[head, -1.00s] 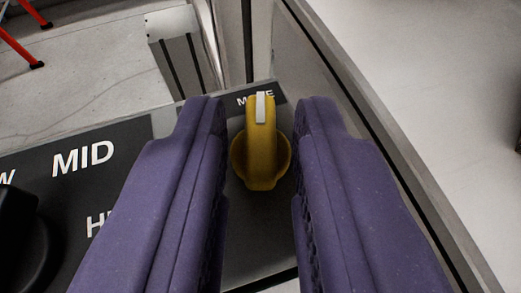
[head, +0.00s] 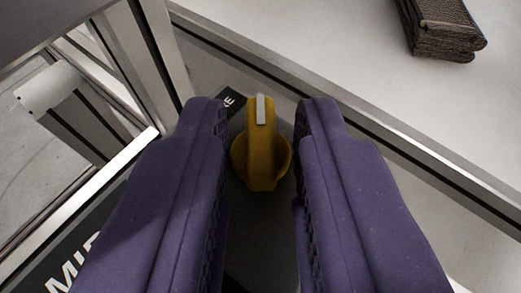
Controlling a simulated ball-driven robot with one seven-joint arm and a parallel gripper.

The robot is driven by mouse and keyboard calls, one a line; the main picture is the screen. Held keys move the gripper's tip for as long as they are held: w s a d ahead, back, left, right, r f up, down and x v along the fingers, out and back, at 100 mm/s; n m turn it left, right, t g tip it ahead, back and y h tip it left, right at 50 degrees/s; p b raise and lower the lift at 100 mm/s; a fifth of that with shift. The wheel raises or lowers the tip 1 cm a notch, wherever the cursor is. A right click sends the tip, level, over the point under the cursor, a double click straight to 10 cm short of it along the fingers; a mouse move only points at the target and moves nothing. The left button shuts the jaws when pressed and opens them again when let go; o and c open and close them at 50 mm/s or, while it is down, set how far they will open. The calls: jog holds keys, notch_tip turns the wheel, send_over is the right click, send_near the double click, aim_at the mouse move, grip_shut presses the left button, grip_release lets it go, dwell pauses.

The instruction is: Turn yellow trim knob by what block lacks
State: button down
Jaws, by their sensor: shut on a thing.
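The yellow trim knob (head: 261,150) stands upright on a grey panel in the middle of the head view. It has a round base, a raised grip and a pale pointer mark at its far end. My gripper (head: 261,125) has its two purple fingers on either side of the knob and is shut on it. The pointer mark lines up with the fingers and points to the right of a black label (head: 231,102), whose lettering is partly hidden by the left finger. No block can be made out.
A dark plate with white letters (head: 72,264), partly hidden, lies at lower left. A metal frame rail (head: 400,155) runs beyond the knob on the right.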

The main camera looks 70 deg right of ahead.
jog(key=shift+w+m+g+p, duration=0.15)
jog(key=shift+m+g+p, duration=0.55)
jog(key=shift+p, duration=1.1)
jog(key=c, duration=1.2)
grip_release()
jog(key=shift+f, duration=0.1)
jog(key=shift+a, duration=0.1)
jog(key=v, duration=0.7)
jog(key=shift+a, duration=0.4)
